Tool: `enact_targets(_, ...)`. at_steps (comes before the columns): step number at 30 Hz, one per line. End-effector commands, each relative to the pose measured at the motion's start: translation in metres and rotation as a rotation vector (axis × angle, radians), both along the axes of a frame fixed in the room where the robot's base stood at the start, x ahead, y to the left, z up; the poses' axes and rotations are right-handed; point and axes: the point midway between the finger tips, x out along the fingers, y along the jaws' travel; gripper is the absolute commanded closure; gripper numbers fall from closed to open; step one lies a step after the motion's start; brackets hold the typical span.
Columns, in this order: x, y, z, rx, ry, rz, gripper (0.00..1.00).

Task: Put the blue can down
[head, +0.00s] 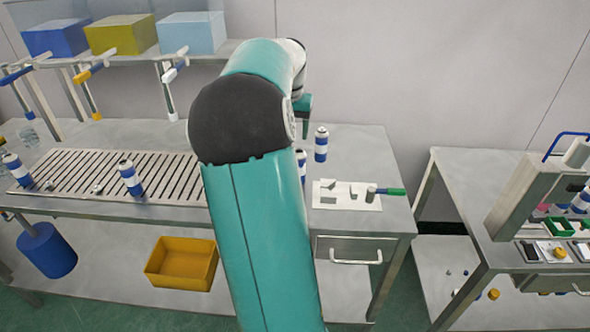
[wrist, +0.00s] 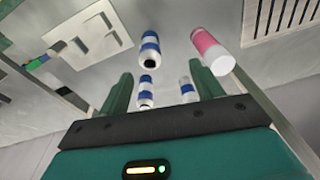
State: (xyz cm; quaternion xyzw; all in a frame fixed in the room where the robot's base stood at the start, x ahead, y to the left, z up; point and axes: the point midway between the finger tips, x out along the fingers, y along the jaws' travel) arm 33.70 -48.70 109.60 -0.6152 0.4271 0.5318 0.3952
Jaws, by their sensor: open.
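Several blue-and-white banded cans are in view, and I cannot tell which one the task means. In the head view one can (head: 321,143) stands upright on the bench right of my arm, and another (head: 301,160) is partly hidden by the arm. In the wrist view, one can (wrist: 146,90) and another (wrist: 187,88) appear between the fingers, apart from both. A third can (wrist: 150,48) shows beyond the fingertips. My gripper (wrist: 162,75) is open with nothing clamped. In the head view the gripper (head: 305,118) is mostly hidden behind my arm.
A pink can (wrist: 212,50) is close to the right finger in the wrist view. A slatted rack (head: 100,175) bears more cans on the left. A white plate (head: 345,195) with a green-handled tool lies on the right. A press (head: 535,190) stands on the far-right table.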

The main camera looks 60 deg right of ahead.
Motion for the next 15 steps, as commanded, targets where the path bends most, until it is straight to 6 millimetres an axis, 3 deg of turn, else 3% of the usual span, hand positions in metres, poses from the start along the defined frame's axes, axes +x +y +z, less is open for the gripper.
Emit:
enact_targets(1, -0.006, -0.013, -0.004, -0.003, 0.017, -0.026, 0.34)
enact_targets(4, -0.013, -0.025, -0.007, -0.007, 0.030, -0.052, 0.34)
enact_targets(8, -0.013, -0.028, -0.019, -0.005, 0.033, -0.057, 0.34)
enact_targets(15, -0.012, -0.033, -0.064, -0.004, 0.034, -0.055, 0.34)
